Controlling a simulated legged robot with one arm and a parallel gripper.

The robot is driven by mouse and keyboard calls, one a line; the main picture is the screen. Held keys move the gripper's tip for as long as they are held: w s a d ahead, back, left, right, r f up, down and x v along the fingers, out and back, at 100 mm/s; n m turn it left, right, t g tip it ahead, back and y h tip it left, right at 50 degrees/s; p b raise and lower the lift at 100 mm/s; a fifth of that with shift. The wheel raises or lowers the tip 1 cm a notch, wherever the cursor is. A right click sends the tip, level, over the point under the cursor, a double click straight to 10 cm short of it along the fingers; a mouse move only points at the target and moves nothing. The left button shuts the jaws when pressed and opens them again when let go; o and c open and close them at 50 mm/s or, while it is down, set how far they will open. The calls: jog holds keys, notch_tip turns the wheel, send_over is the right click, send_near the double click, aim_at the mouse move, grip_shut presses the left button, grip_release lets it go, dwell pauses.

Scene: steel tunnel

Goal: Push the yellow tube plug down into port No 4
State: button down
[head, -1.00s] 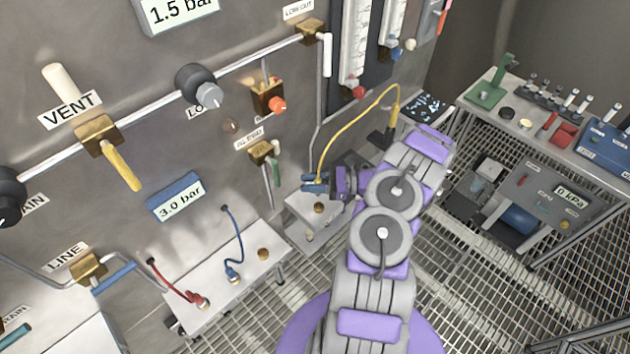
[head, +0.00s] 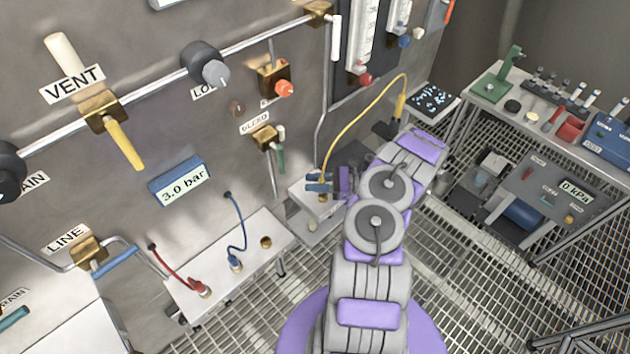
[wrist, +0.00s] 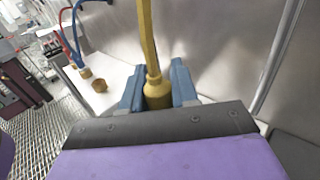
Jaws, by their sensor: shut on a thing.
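The yellow tube (head: 357,98) arches from a dark fitting by the wall down to my gripper (head: 319,183). My gripper's blue fingers are shut on the yellow tube plug (wrist: 157,91), one finger on each side. The plug looks roughly upright, over a small white block (head: 327,209) beside the wall. A brass fitting (head: 322,197) shows on that block, just in front of the fingers. The plug's lower end is hidden by my gripper (wrist: 158,92) in the wrist view. I cannot read any port number or tell whether the plug is in a port.
A longer white block (head: 215,268) at left holds a red tube plug (head: 203,289), a blue tube plug (head: 235,265) and an open brass port (head: 266,242). The steel wall panel (head: 130,200) with valves stands close behind. A bench (head: 500,110) is at right.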

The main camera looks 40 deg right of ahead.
jog(key=shift+d+f, duration=0.15)
jog(key=shift+d, duration=0.55)
jog(key=shift+a, duration=0.9)
jog(key=shift+d, duration=0.1)
jog(key=shift+s+d, duration=0.1)
jog(key=shift+d, duration=0.25)
jog(key=shift+f+b, duration=1.15)
jog(key=shift+f, duration=0.4)
dwell(0.3)
jog(key=c, duration=0.8)
grip_release()
jog(key=shift+p+v, duration=0.35)
jog(key=shift+v, duration=8.3)
